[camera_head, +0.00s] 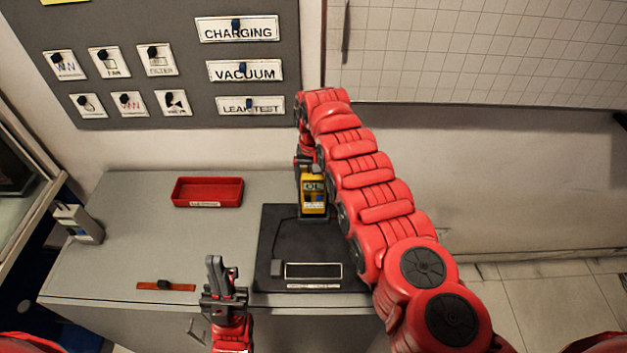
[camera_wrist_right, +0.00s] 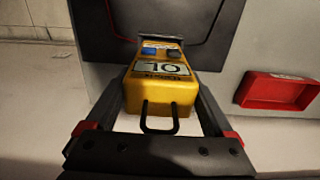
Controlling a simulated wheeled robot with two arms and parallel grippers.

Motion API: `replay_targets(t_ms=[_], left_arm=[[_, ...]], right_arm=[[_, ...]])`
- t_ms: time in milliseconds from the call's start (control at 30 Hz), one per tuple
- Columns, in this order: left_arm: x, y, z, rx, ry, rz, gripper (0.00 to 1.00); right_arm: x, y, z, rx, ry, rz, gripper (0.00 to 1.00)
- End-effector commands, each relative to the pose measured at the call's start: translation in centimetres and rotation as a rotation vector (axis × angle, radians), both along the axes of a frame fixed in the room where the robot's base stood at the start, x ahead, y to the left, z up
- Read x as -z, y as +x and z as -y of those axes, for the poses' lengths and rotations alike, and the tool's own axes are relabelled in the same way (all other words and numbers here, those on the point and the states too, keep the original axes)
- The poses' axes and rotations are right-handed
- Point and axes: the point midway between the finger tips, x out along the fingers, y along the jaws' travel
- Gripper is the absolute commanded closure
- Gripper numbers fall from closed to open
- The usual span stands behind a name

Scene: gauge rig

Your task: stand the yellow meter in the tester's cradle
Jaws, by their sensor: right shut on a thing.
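The yellow meter (camera_head: 313,192) is upright at the back of the dark tester (camera_head: 290,240). Its lower end meets the grey cradle (camera_head: 314,215); I cannot tell whether it is fully seated. In the right wrist view the meter (camera_wrist_right: 162,85) shows its display, blue and dark buttons and a black wire loop on the near end. The cradle's dark edge (camera_wrist_right: 160,41) lies at its far end. My right gripper (camera_head: 308,163) is shut on the meter, one finger along each side. My left gripper (camera_head: 222,268) is upright near the table's front edge, apart from everything; its finger gap is unclear.
A red tray (camera_head: 208,192) stands at the back of the grey table (camera_head: 130,240). A grey-white device (camera_head: 80,223) stands at the left edge. A small orange-brown strip (camera_head: 166,286) lies near the front edge. The table's middle left is clear. A labelled board (camera_head: 150,30) hangs behind.

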Motion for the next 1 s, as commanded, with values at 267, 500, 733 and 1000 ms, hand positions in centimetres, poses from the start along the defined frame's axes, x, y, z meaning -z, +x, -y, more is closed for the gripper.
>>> replay_targets(t_ms=[267, 500, 733, 1000], left_arm=[[0.6, 0.0, 0.0, 0.0, 0.0, 0.0, 1.0], [0.6, 0.0, 0.0, 0.0, 0.0, 0.0, 1.0], [1.0, 0.0, 0.0, 0.0, 0.0, 0.0, 1.0], [1.9, 0.0, 0.0, 0.0, 0.0, 0.0, 1.0]], right_arm=[[0.0, 0.1, 0.0, 0.001, 0.001, 0.002, 1.0], [0.0, 0.1, 0.0, 0.0, 0.0, 0.001, 1.0], [0.3, 0.1, 0.0, 0.0, 0.0, 0.001, 1.0], [1.3, 0.1, 0.0, 0.0, 0.0, 0.001, 1.0]])
